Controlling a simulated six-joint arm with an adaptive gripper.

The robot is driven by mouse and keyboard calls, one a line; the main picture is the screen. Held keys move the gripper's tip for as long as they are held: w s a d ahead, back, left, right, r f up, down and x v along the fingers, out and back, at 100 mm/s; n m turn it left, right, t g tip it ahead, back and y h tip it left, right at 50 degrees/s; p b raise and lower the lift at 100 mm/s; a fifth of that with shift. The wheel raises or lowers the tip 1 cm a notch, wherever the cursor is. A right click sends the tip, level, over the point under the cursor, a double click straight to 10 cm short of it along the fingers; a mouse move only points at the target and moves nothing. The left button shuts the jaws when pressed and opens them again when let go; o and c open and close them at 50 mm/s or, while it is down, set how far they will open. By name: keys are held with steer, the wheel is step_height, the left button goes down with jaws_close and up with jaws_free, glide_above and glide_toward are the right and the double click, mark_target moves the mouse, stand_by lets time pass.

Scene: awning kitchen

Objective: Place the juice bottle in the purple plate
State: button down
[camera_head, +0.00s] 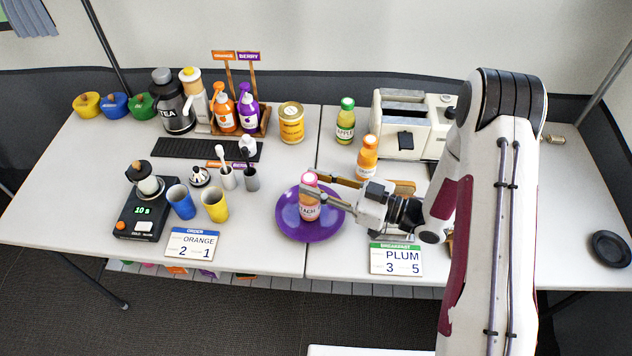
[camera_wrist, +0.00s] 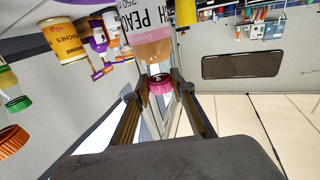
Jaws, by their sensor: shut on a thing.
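The peach juice bottle (camera_head: 308,212), with a pink cap and a white label, stands upright over the purple plate (camera_head: 290,229). I cannot tell whether its base touches the plate. My gripper (camera_head: 311,184) reaches in from the right and is shut on the bottle near its cap. In the wrist view the bottle (camera_wrist: 148,48) appears upside down, with its pink cap (camera_wrist: 161,84) between the fingers of my gripper (camera_wrist: 155,92). A strip of the purple plate (camera_wrist: 60,2) shows at the top edge there.
An orange-capped bottle (camera_head: 366,158) and a green-capped apple bottle (camera_head: 345,121) stand behind the plate. A toaster (camera_head: 405,128) is at back right. A yellow cup (camera_head: 215,204) and blue cup (camera_head: 181,202) stand left.

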steer(key=shift+f, duration=0.2)
stand_by(0.3)
steer(key=c, duration=1.7)
jaws_free()
steer(key=shift+d+r, duration=0.15)
steer(key=v, duration=1.1)
steer(key=shift+d, duration=0.3)
steer(key=shift+s, duration=0.15)
